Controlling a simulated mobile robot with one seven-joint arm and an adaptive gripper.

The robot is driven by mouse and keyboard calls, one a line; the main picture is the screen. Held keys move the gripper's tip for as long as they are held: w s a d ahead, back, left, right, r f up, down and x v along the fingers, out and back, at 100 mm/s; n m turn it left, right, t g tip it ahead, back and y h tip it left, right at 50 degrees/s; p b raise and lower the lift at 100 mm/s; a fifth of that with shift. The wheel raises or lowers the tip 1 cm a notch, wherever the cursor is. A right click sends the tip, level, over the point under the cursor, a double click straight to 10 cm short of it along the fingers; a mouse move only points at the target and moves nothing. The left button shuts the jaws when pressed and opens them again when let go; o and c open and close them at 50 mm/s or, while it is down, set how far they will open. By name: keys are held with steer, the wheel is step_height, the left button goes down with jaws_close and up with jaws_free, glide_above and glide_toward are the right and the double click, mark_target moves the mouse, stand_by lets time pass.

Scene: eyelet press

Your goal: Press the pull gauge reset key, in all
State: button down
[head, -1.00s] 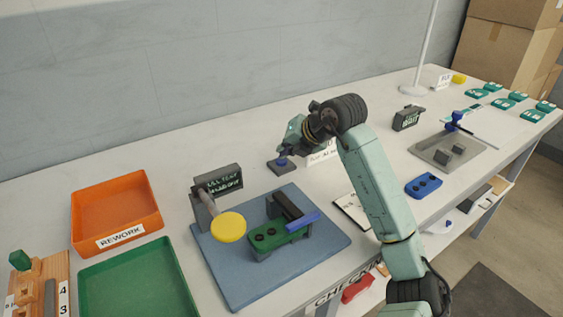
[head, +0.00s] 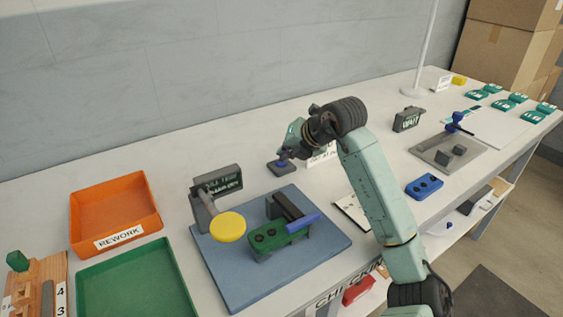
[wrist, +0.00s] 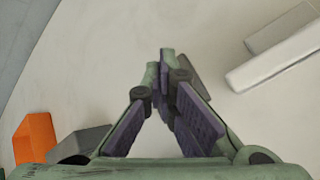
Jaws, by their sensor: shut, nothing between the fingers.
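A small dark square pad (head: 281,169), which looks like the base of the reset key, lies on the bench behind the blue mat. A bit of blue shows on top of it, at my fingertips. My gripper (head: 285,156) is shut and empty, pointing down at the pad; contact with the key cannot be told. In the wrist view the shut fingers (wrist: 163,60) cover most of the pad (wrist: 205,78), and the key itself is hidden. The gauge display (head: 219,181) stands to the left with small, hardly readable text.
The blue mat (head: 225,275) holds a yellow disc (head: 228,226) and a green fixture (head: 280,239). A white card (head: 322,158) stands right beside my gripper. An orange rework tray (head: 115,205) and a green tray (head: 135,285) lie left. Bare bench lies behind the pad.

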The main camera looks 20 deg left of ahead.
steer(key=shift+f, duration=0.2)
steer(key=shift+r, duration=0.2)
steer(key=shift+r+p, duration=0.45)
steer(key=shift+r, duration=0.35)
steer(key=shift+r+p, duration=1.4)
steer(key=shift+r, duration=1.1)
